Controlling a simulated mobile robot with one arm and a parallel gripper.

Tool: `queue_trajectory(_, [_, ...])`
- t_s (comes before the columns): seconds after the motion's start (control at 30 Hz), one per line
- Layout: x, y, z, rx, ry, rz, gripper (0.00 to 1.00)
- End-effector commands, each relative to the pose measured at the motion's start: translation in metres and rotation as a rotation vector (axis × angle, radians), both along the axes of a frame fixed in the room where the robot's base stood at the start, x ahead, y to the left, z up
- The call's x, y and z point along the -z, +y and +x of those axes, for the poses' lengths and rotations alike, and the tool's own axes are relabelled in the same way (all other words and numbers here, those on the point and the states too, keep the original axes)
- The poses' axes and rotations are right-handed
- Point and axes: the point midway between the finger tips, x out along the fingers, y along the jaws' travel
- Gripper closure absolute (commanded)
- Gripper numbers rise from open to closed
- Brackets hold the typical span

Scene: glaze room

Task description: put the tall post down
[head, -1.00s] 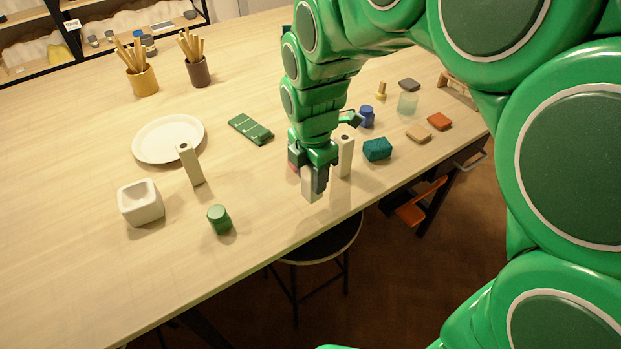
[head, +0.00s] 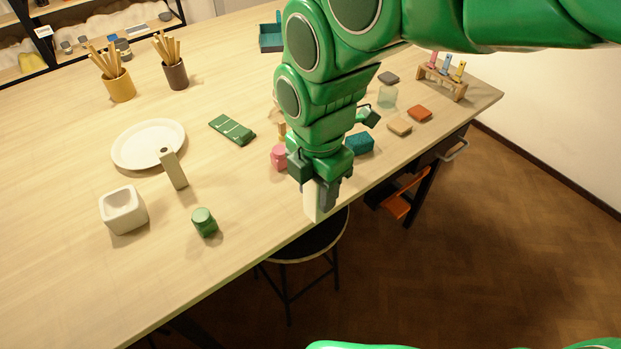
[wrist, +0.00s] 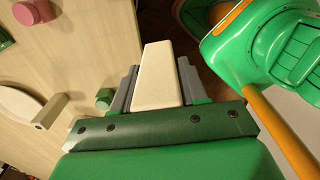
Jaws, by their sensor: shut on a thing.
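My gripper (head: 320,190) is shut on a pale cream post (head: 311,203), which hangs down between the fingers near the table's front edge. In the wrist view the held post (wrist: 158,75) runs away from the jaws, with a grey finger on each side. I cannot tell whether its lower end touches the table. Another upright post (head: 173,168), beige-grey with a dark hole near its top, stands at the left, in front of the white plate (head: 148,145).
A pink piece (head: 279,156) and a teal sponge (head: 360,143) are close to my gripper. A black stool (head: 308,240) is below the front edge. Table front-left is clear.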

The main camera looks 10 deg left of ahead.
Motion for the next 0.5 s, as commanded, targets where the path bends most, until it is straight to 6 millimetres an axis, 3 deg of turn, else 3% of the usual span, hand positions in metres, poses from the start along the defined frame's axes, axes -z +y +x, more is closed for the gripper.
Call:
queue_trajectory(0.27, [-0.007, -0.007, -0.011, 0.001, -0.003, 0.002, 0.96])
queue_trajectory(0.5, [-0.015, -0.001, 0.01, 0.046, 0.003, -0.002, 0.96])
